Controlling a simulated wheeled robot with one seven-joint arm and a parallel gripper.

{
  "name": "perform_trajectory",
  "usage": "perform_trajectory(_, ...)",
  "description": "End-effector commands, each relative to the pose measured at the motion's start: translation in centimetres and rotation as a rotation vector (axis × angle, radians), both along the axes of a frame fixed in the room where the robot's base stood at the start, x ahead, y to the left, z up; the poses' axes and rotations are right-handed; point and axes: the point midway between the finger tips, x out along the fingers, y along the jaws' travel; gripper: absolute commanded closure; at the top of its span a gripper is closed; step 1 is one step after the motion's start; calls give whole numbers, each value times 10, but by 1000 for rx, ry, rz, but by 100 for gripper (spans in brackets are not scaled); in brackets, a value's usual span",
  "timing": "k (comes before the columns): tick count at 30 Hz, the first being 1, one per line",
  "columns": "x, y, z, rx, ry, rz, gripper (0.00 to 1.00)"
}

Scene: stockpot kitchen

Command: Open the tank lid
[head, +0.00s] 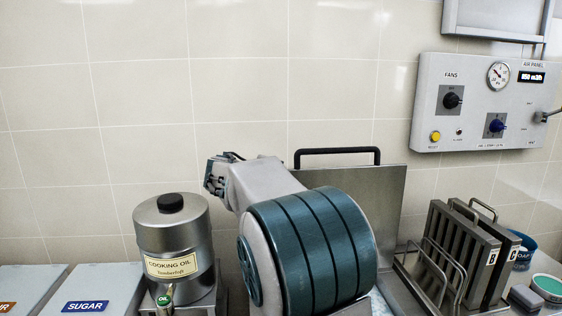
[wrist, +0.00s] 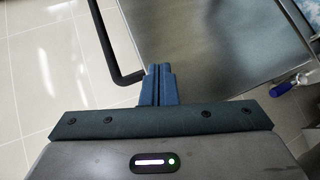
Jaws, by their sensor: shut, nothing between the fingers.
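The lid is a flat steel plate (head: 388,205) with a black bar handle (head: 338,152) along its top edge. In the head view it stands raised, close to upright, in front of the tiled wall. My arm covers its lower left part and the tank below. In the wrist view the steel plate (wrist: 215,45) fills the upper middle, and the black handle (wrist: 107,45) runs along its left edge. My gripper (wrist: 158,72) is shut and empty, its fingertips just right of the handle's lower end. I cannot tell whether they touch the plate. The fingers are not clear in the head view.
A cooking oil container (head: 172,240) and a sugar bin (head: 100,290) stand to the left. Steel baskets (head: 460,255) stand to the right of the lid. A control panel (head: 480,103) hangs on the wall at right.

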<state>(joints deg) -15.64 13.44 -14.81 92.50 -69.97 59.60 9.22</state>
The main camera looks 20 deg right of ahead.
Motion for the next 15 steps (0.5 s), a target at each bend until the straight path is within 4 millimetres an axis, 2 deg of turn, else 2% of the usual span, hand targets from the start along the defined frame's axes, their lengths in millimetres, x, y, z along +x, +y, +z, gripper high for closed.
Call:
perform_trajectory(1, 21, 4, 3, -77, -10, 13, 100)
perform_trajectory(3, 42, 10, 14, -171, -25, 30, 100)
perform_trajectory(6, 62, 18, 25, -268, -46, 47, 100)
perform_trajectory(11, 77, 23, 35, -341, -62, 59, 100)
perform_trajectory(15, 85, 11, 38, -349, -63, 57, 100)
